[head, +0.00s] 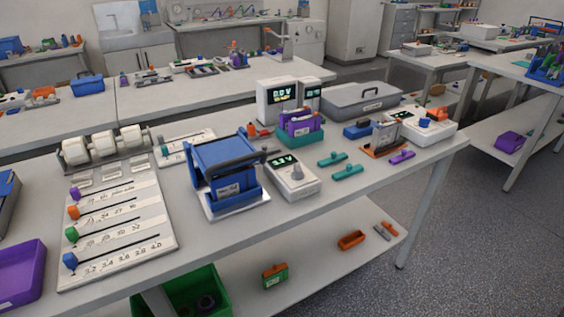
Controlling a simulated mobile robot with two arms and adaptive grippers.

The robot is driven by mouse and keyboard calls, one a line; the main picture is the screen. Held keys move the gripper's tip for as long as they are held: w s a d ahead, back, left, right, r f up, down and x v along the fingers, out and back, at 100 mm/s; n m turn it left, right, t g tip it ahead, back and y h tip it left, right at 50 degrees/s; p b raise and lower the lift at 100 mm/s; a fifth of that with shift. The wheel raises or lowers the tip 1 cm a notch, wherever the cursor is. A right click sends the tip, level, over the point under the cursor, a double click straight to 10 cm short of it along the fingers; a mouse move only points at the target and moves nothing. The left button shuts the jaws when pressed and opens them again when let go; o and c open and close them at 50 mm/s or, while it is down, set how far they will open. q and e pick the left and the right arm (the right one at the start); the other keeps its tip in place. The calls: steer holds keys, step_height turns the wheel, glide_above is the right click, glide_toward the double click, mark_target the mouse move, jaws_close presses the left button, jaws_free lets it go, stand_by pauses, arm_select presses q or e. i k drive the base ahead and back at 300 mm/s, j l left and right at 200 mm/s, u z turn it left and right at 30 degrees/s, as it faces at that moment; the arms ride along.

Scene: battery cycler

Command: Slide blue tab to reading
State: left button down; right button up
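A light slider board (150,249) lies on the near left of the bench. Its blue tab (69,261) is at the left end of the lowest slot, left of the 3.2 mark. That row's printed scale runs 3.2, 3.4, 3.6, 3.8, 4.0. Purple (74,193), orange (73,212) and green (71,236) tabs sit at the left ends of the slots above. A white meter (297,187) right of the blue rack has a small lit display that seems to begin with 3; its full value is too small to tell. Neither gripper is in view.
A blue rack (225,162) with a handle stands right of the board. White roll holders (103,147) stand behind the board, and a purple bin (20,277) is left of it. Two larger display units (277,100) stand at the back.

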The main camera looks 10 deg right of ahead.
mark_target(69, 260)
steer(key=u, duration=1.3)
